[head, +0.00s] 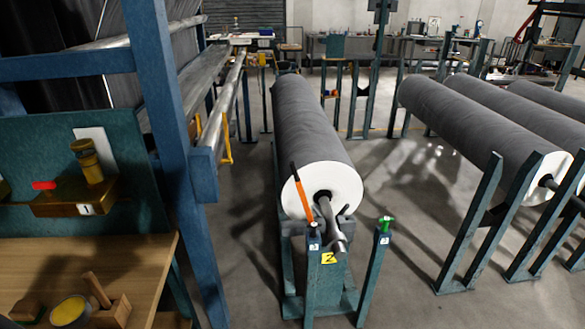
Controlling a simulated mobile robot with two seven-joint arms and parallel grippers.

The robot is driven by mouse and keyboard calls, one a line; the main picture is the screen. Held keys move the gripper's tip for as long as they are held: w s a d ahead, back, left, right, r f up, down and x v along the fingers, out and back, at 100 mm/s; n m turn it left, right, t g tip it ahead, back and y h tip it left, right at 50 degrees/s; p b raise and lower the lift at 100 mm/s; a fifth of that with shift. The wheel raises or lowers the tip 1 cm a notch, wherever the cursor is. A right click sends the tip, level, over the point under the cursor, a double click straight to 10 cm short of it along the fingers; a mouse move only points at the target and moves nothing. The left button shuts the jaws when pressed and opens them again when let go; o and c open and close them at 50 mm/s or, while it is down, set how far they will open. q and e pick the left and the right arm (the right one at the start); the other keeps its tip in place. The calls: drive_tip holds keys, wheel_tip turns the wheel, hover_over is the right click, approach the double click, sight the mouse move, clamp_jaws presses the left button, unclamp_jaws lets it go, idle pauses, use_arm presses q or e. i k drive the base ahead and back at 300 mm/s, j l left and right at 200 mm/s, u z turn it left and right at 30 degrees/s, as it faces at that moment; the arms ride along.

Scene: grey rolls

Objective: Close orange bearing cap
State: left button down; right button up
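The orange bearing cap shows as a long orange lever (300,191) with a dark tip. It stands up, leaning a little to the left, in front of the white end face of the near grey roll (312,125). Its lower end is near the top of the left post of the blue-green roll stand (369,275). A metal shaft (331,226) sticks out of the roll's end beside the lever. Whether the cap touches the shaft is too small to tell. Neither of my grippers is in view.
A green piece (385,224) sits on the stand's right post. A yellow sign (328,258) marked 2 is between the posts. A blue frame (180,150) and a wooden bench (90,265) stand at left. More grey rolls (470,120) lie at right, with open floor between.

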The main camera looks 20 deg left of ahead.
sight(300, 188)
drive_tip(key=i+l+u, duration=0.1)
drive_tip(key=i, duration=0.5)
drive_tip(key=i+l+u, duration=0.15)
drive_tip(key=i, duration=0.45)
drive_tip(key=i+j, duration=0.15)
drive_tip(key=i, duration=0.4)
